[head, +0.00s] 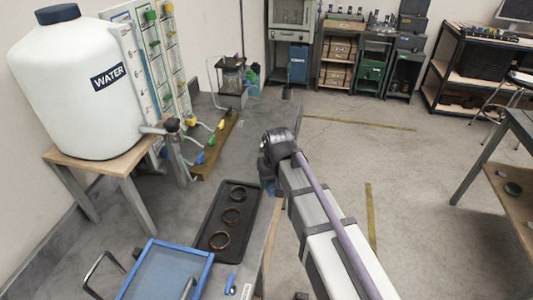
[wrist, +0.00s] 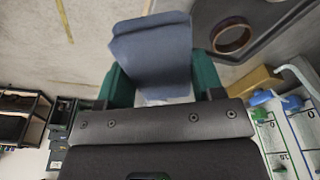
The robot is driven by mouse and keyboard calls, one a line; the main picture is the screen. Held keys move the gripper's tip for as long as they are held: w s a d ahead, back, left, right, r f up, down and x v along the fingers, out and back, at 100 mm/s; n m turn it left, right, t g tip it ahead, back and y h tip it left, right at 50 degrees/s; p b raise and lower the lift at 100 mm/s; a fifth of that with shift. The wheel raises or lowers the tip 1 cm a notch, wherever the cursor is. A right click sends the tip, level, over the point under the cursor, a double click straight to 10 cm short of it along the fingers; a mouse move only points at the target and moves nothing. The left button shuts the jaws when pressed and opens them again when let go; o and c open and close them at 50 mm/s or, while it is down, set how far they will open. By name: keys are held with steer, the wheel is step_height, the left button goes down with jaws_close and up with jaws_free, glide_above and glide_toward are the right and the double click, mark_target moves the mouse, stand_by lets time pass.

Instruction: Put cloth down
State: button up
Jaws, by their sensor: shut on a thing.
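The cloth (wrist: 152,52) is a blue-grey folded piece with a bent upper edge, seen in the wrist view. My gripper (wrist: 160,86) has its dark green fingers on either side of the cloth's lower part and is shut on it. The cloth sticks out beyond the fingers, near the edge of a black tray (wrist: 278,48). In the head view my arm's end hides most of the gripper, to the right of the same black tray (head: 207,240). A small bluish patch there may be the cloth; I cannot tell.
Three brown rings lie in the black tray on the grey bench. A blue-framed tray (head: 150,262) is at the front left. A white water tank (head: 75,95) stands on a wooden stand (head: 115,165) at left. Open floor (head: 430,190) lies to the right.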

steer(key=w+a+r+m+h+p, duration=0.1)
steer(key=w+a+m, duration=0.2)
steer(key=w, duration=0.5)
steer(key=w+a+m, duration=0.2)
steer(key=w+m, duration=0.1)
steer(key=w, duration=0.5)
step_height(320, 180, down, 10)
steer(key=b, duration=1)
steer(key=shift+s+f, duration=0.15)
steer(key=shift+r, duration=0.3)
steer(key=shift+f, duration=0.25)
steer(key=o, duration=0.9)
steer(key=shift+r, duration=0.1)
steer(key=shift+c, duration=0.2)
step_height(320, 180, up, 12)
steer(key=s+p, duration=0.2)
steer(key=p, duration=1)
steer(key=shift+a+r, duration=0.15)
